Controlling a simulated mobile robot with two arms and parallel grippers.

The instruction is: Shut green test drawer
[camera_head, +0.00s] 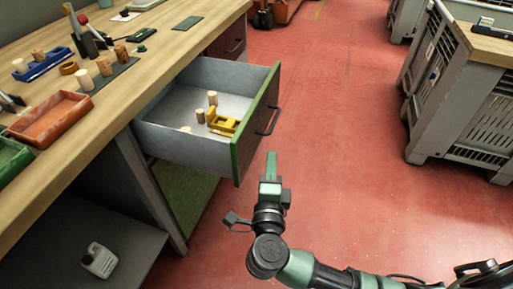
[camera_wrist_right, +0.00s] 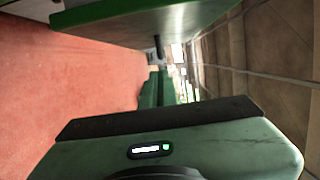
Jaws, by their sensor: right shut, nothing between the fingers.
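The green-edged drawer (camera_head: 242,156) stands pulled out from under the workbench in the head view, with a dark front and a bar handle (camera_head: 269,120). Inside lie several cork stoppers (camera_head: 212,98) and a yellow holder (camera_head: 222,123). My right gripper (camera_head: 271,158) is shut and empty, pointing up the picture just in front of the drawer front, near its lower right corner. In the right wrist view, the fingers (camera_wrist_right: 159,88) are together, and the drawer's green edge (camera_wrist_right: 140,12) crosses the top with the handle (camera_wrist_right: 158,45) below it. I cannot tell whether they touch. My left gripper is not in view.
The workbench top (camera_head: 150,68) holds an orange tray (camera_head: 48,120), a green tray (camera_head: 12,158), a blue tray (camera_head: 42,64) and corks. A white jug (camera_head: 99,260) stands on a lower shelf. Grey crates (camera_head: 465,100) stand at right. The red floor (camera_head: 330,130) between is clear.

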